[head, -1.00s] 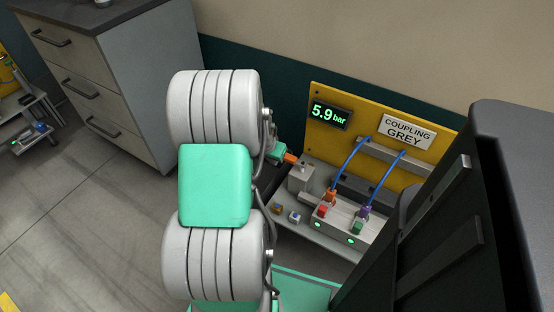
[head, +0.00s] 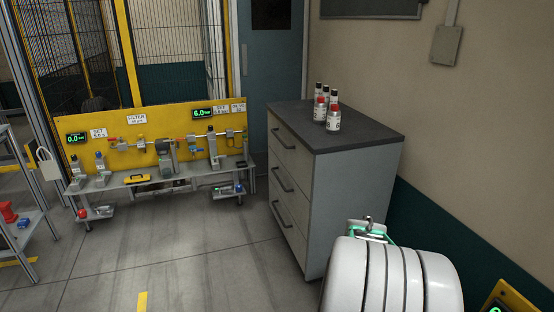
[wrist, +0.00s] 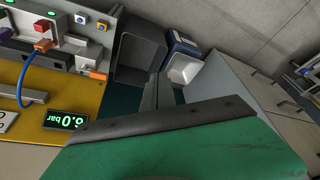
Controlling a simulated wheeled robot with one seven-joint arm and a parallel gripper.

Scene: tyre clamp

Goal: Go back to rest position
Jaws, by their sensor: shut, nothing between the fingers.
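My gripper (wrist: 151,95) shows in the wrist view as dark fingers beyond a green body with a dark bar. The fingers are shut with nothing seen between them. The head view shows only my white ribbed arm at the lower right, not the fingers. In the wrist view, the yellow coupling panel (wrist: 28,92) is at the left, with a pressure display (wrist: 66,121). A blue hose (wrist: 24,88) ends at an orange plug (wrist: 43,45), apart from my gripper.
A dark grey bin (wrist: 138,52) and a blue-and-white container (wrist: 184,62) lie beyond the fingers. A drawer cabinet (head: 335,205) with several bottles (head: 327,108) stands near my arm. A yellow-panelled bench (head: 150,135) is at the back left. The floor (head: 200,270) ahead is clear.

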